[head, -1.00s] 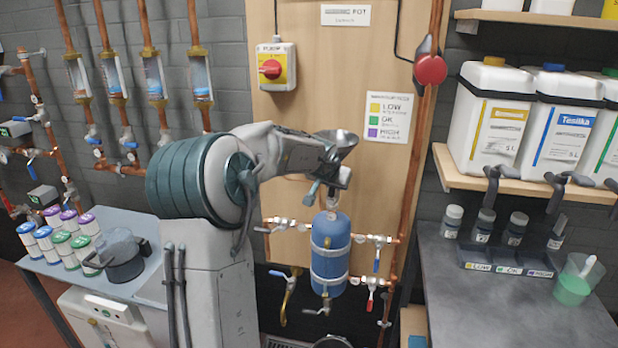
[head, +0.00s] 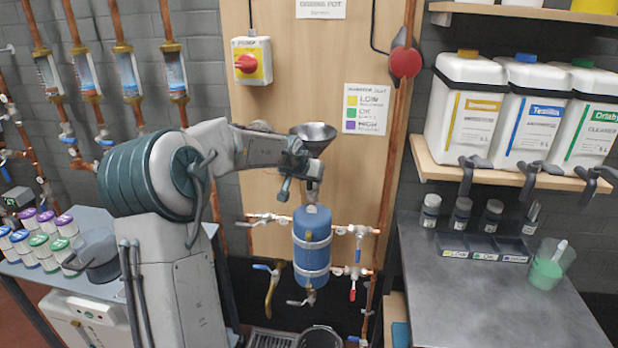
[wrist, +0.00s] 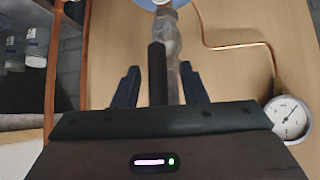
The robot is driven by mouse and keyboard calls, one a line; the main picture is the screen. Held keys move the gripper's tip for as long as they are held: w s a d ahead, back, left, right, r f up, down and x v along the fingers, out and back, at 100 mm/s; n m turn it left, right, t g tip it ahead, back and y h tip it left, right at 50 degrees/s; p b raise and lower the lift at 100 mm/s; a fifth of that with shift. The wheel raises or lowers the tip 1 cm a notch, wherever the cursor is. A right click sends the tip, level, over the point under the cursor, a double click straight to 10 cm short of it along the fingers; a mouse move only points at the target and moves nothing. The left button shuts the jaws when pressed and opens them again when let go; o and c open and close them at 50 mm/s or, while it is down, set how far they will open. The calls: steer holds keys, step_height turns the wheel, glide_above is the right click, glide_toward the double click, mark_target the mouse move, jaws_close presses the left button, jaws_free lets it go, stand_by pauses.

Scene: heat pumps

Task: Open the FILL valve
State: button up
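The valve under the metal funnel (head: 313,134) sits on the pipe (head: 313,188) above the blue tank (head: 312,240); no FILL label is readable. In the wrist view, its metal body (wrist: 168,32) runs up the middle with a dark lever (wrist: 157,75) lying along it. My gripper (wrist: 160,85) has its two dark fingers apart, one on each side of the lever and pipe, with visible gaps. In the head view, my gripper (head: 287,188) is just left of the pipe below the funnel. My wrist partly hides the valve there.
A pressure gauge (wrist: 291,118) is close at the right in the wrist view. Blue-handled (head: 359,252) and red-handled (head: 352,290) valves sit right of the tank. A workbench (head: 480,300) and a jug shelf (head: 510,182) stand at the right. Copper pipes border the wooden panel (head: 300,70).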

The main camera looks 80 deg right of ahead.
steer(key=v, duration=1.3)
steer(key=shift+a+r, duration=0.2)
steer(key=shift+a, duration=0.1)
stand_by(0.5)
